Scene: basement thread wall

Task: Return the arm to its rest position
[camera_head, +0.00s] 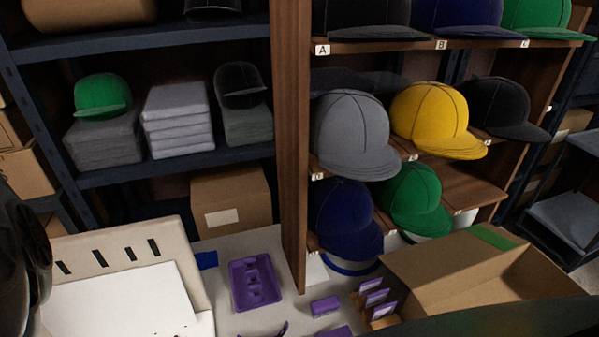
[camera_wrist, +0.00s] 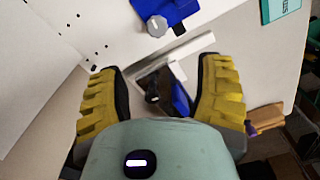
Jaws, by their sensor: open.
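My gripper (camera_wrist: 160,85) shows in the wrist view with its two yellow ribbed fingers spread wide apart. Nothing is clasped between them. Beyond the gap lies a pale metal bracket (camera_wrist: 195,45) with a dark knob and a blue part beside it. I cannot tell how far below the fingers it is. In the head view a dark part of my arm shows at the left edge. The gripper itself is not visible there.
In the head view, caps fill the wooden shelf (camera_head: 293,120), including a yellow cap (camera_head: 430,112). A purple tray (camera_head: 256,284) lies on the pale table. An open cardboard box (camera_head: 430,280) stands at right. A white slotted panel (camera_head: 120,270) is at left.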

